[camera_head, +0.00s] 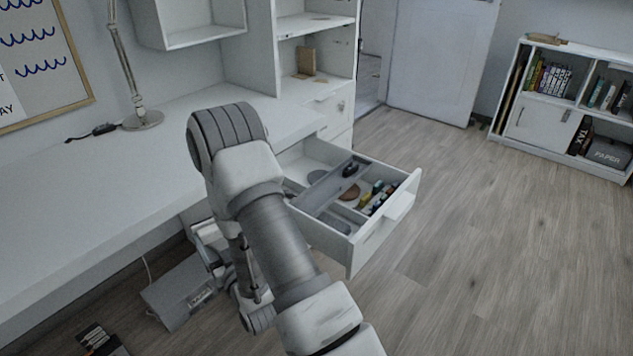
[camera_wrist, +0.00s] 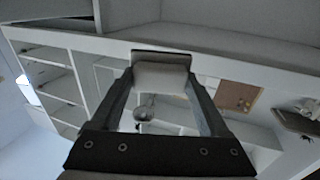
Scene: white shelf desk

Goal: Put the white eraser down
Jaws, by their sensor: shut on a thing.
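The white eraser (camera_wrist: 160,79) is a pale block with a dark upper edge, held between the fingertips of my gripper (camera_wrist: 161,70) in the wrist view. The gripper is shut on it, one finger on each side. In the head view my arm hides the gripper and the eraser, so their height above any surface cannot be told. The white desk (camera_head: 75,215) extends to the left of my arm in the head view.
An open white drawer (camera_head: 375,240) with dividers and several small items juts out right of my arm. A lamp (camera_head: 142,119) stands at the desk's back, beside a black cable (camera_head: 97,131). Much of the left desktop is clear. A low bookcase (camera_head: 545,110) stands far right.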

